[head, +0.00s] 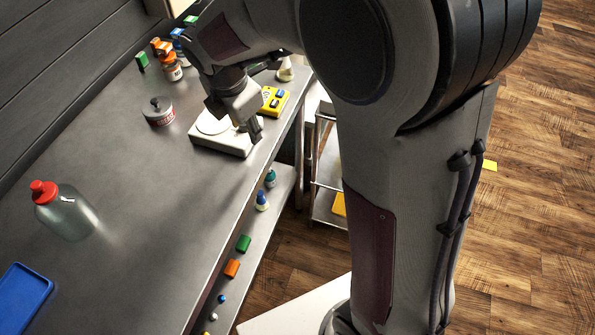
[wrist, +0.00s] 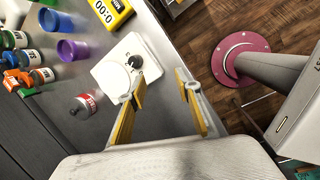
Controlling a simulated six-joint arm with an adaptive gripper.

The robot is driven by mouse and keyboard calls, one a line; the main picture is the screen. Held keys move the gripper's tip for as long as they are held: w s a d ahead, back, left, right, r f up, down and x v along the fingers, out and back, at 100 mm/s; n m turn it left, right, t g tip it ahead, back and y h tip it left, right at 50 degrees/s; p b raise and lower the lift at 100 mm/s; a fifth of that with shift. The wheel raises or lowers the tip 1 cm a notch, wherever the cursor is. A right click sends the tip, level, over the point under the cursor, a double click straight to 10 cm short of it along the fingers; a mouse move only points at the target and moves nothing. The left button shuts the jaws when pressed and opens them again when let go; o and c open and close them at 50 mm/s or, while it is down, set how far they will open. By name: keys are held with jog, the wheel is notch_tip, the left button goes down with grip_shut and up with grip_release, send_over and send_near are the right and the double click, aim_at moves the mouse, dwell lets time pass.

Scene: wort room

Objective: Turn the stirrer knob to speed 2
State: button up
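The stirrer (head: 207,142) is a flat white unit on the grey bench, near its right edge in the head view. In the wrist view the stirrer (wrist: 112,72) shows a round black knob (wrist: 135,62) with a light mark beside it. In the head view the knob is hidden behind my gripper (head: 250,128), which points down over the stirrer's right side. In the wrist view my gripper (wrist: 160,80) is open and empty, with two yellow-padded fingers apart. The knob lies just beyond the left fingertip, not between the fingers. The knob's speed setting is too small to read.
A yellow timer (head: 273,100) lies behind the stirrer. A jar with a red label (head: 158,112) stands to its left. A purple cup (wrist: 72,50) and several small bottles are farther off. A red-capped bottle (head: 68,215) and blue tray (head: 22,297) are in front.

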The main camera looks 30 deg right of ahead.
jog(key=s+d+r+m, duration=0.1)
jog(key=s+r+m, duration=0.2)
jog(key=s+m, duration=0.7)
jog(key=s+d+r+m+y, duration=0.1)
jog(key=s+r+m, duration=0.3)
jog(key=s+m, duration=0.6)
jog(key=shift+s+d+m+t+y, duration=0.2)
jog(key=shift+m+t+y, duration=0.1)
jog(key=shift+m, duration=0.3)
dwell(1.0)
jog(key=shift+f, duration=0.1)
dwell(0.4)
jog(key=w+f+n+y, duration=0.1)
jog(key=w+f, duration=0.1)
jog(key=w, duration=1)
jog(key=w+f+n, duration=0.2)
jog(key=w+f, duration=0.1)
jog(key=w, duration=0.9)
jog(key=shift+w+t+y, duration=0.3)
jog(key=shift+y, duration=0.1)
